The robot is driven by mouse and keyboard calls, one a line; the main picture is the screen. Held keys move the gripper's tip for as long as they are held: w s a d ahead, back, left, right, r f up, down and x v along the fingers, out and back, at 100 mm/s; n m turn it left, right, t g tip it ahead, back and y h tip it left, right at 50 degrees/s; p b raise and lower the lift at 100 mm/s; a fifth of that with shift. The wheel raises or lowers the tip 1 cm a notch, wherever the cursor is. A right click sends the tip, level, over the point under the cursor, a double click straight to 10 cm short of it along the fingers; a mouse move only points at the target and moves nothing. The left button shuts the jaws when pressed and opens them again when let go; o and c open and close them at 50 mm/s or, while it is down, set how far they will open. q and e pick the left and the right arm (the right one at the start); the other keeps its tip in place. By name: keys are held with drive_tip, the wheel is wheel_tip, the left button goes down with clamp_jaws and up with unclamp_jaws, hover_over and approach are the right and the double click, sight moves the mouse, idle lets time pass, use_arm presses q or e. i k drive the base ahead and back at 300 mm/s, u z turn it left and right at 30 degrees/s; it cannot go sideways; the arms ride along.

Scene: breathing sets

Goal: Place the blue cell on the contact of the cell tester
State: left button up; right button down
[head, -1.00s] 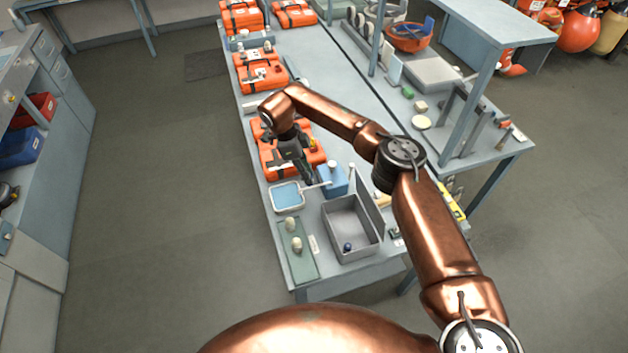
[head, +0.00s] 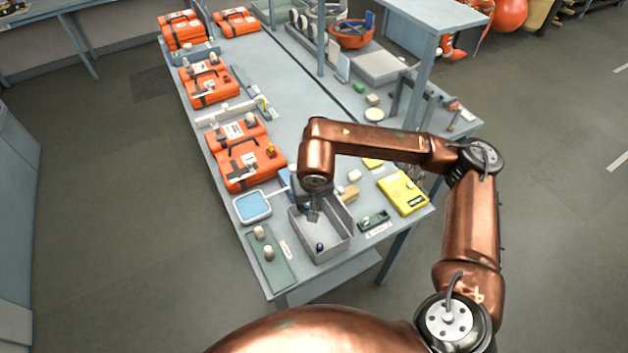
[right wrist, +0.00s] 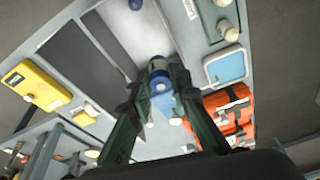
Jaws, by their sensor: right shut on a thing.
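My right gripper (head: 312,214) is over the grey open box, pointing down. In the right wrist view its fingers (right wrist: 157,80) are shut on a blue cell (right wrist: 159,66) with a pale band. In the head view the held cell is too small to make out. A yellow instrument (head: 403,193) with a dark display lies at the right table edge, apart from the gripper; it also shows in the right wrist view (right wrist: 34,84). A small dark green device (head: 374,219) lies beside the box. I cannot tell which is the tester; no contact is distinct. My left gripper is not in view.
The grey box (head: 337,249) holds another dark blue piece (head: 319,246). Left of it are a blue-lined tray (head: 253,206) and a green mat (head: 277,272) with pale knobs. Orange cases (head: 250,165) line the left edge. A shelf post stands behind.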

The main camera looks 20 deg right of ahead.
sight(395, 194)
drive_tip(key=u, duration=1.95)
drive_tip(key=k, duration=0.95)
drive_tip(key=z, duration=2.05)
drive_tip(key=i, duration=0.5)
drive_tip(key=u, duration=0.1)
